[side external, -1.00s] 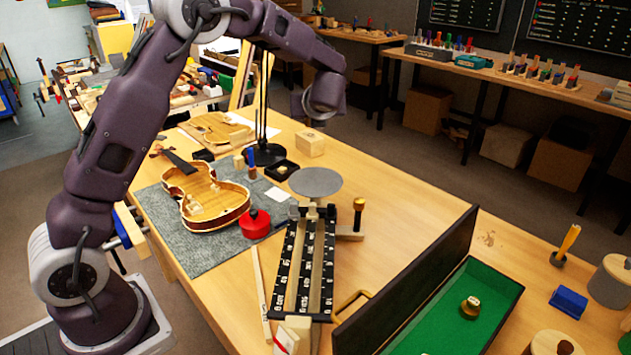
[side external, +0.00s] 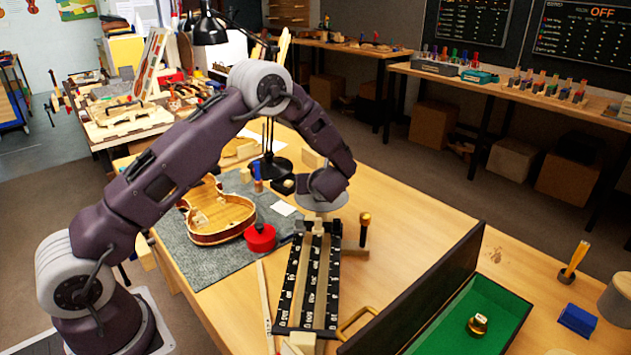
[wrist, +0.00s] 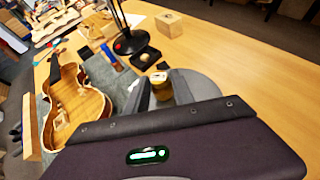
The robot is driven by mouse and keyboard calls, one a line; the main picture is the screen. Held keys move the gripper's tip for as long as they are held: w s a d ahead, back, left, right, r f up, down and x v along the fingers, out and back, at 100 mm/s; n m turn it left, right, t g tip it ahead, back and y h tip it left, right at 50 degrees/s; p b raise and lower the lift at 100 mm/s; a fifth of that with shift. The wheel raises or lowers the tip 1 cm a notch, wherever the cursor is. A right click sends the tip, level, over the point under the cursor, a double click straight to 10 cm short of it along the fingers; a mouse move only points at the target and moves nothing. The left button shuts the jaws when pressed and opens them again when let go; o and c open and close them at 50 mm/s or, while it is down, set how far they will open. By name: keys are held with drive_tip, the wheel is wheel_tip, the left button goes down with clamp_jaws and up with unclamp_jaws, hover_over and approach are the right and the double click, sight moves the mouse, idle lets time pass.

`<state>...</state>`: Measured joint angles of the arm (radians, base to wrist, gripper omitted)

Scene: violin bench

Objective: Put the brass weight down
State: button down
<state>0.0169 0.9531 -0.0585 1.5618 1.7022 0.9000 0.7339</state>
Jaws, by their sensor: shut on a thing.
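My gripper (wrist: 162,93) shows in the wrist view, its two grey fingers shut on a brass weight (wrist: 161,82). The weight lies partly behind the fingers, over or in front of a round grey pan (wrist: 206,84). I cannot tell whether it touches the pan. In the side external view, the pan (side external: 307,198) sits at the far end of a black scale with white marks (side external: 291,275). My wrist is low over the pan there and hides the fingers and the held weight. Another brass weight (side external: 478,324) stands in the green-lined box (side external: 505,318).
A violin body (side external: 218,218) and a red round container (side external: 260,238) lie on the grey mat (side external: 192,262) left of the scale. A brass-topped post (side external: 364,228) stands right of it. A black lamp base (wrist: 130,42) and a wooden block (wrist: 168,20) are beyond. Bare bench (side external: 410,215) lies to the right.

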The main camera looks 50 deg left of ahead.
drive_tip(key=shift+f, duration=0.1)
drive_tip(key=c, duration=1.1)
unclamp_jaws()
